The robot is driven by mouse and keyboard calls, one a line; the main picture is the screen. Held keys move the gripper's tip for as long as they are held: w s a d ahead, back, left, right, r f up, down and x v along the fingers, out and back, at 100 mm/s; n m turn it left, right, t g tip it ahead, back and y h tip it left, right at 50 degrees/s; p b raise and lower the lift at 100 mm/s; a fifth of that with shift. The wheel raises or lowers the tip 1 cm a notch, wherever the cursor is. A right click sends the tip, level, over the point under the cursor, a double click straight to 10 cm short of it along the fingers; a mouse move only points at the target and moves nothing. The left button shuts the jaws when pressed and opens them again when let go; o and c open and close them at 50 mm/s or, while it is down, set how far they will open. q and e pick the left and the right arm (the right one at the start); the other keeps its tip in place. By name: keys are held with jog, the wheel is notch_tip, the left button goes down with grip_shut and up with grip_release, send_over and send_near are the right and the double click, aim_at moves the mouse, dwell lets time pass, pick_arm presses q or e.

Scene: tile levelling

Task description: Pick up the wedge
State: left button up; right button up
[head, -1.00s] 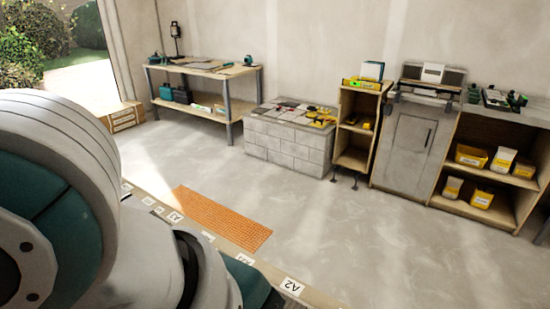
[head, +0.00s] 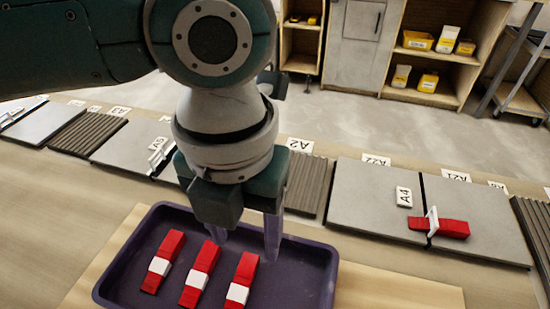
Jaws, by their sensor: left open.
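Three red wedges with white bands lie side by side in a dark purple tray (head: 312,293): a left wedge (head: 172,246), a middle wedge (head: 207,258) and a right wedge (head: 247,266). Another red wedge (head: 453,229) sits through a white clip (head: 432,221) at the joint between two grey tiles on the right. My left gripper (head: 245,240) points down over the tray's far part, with its fingers apart and nothing visible between them. The fingertips are just beyond the middle and right wedges. My right gripper is not in view.
The tray stands on a light wooden board (head: 385,290). Behind it runs a row of grey tiles (head: 375,196) and ribbed strips (head: 305,184) with label cards. A white clip (head: 160,155) stands at a joint on the left. Shelves (head: 430,65) with yellow boxes stand at the back.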

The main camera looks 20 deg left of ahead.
aim_at(246, 268)
pick_arm(q)
jog(key=f, duration=0.3)
jog(key=f+b, duration=0.1)
jog(key=f, duration=0.2)
jog(key=shift+s+a+f, duration=0.15)
jog(key=shift+s, duration=0.05)
grip_shut()
dwell(0.5)
